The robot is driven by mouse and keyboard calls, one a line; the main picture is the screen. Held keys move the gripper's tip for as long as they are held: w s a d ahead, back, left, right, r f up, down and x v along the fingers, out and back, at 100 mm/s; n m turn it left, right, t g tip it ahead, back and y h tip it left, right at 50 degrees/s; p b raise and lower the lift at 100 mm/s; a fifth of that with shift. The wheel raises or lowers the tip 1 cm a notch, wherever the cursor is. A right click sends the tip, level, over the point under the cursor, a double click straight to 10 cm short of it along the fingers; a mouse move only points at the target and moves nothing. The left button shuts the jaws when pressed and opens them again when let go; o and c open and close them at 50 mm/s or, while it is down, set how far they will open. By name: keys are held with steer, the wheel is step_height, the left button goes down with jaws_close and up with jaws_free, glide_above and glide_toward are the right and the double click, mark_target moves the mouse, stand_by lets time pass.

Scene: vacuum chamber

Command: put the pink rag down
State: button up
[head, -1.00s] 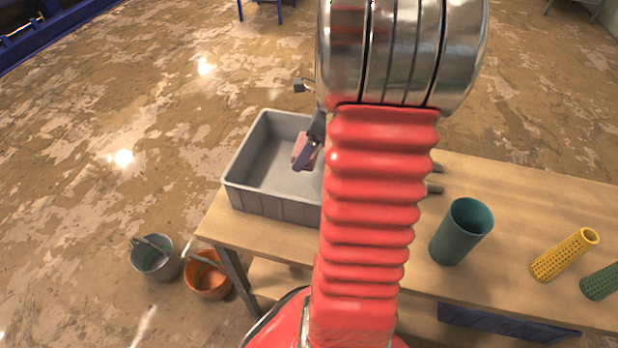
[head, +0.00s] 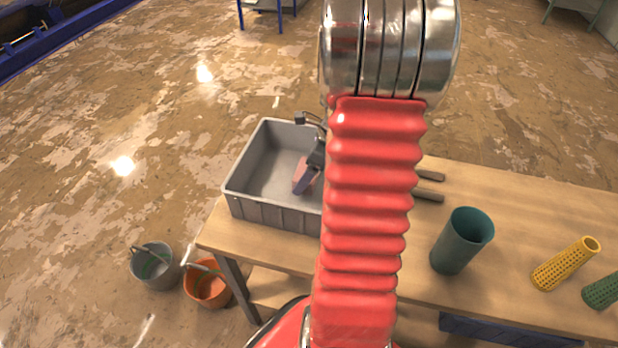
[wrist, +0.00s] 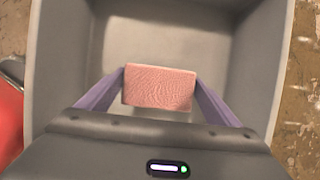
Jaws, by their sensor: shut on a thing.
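The pink rag (wrist: 160,88) is a small block-like folded cloth. It is held between the two purple fingers of my gripper (wrist: 160,90) in the wrist view, which is shut on it. In the head view my gripper (head: 308,178) and the rag (head: 301,175) show just left of my red arm. The rag is over the inside of a grey bin (head: 236,190) on the table. In the wrist view the bin's walls (wrist: 62,60) surround the rag and its floor shows behind it. I cannot tell how far the rag is above the floor.
The bin stands at the left end of a wooden table (head: 520,215). Right of my arm are a teal cup (head: 461,242), a yellow perforated tube (head: 566,264) and a green one (head: 602,290). A grey bucket (head: 154,268) and an orange bucket (head: 208,288) stand on the floor.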

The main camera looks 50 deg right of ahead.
steer(key=shift+f, duration=1.9)
steer(key=o, duration=0.9)
steer(key=shift+r, duration=0.1)
steer(key=v, duration=1.2)
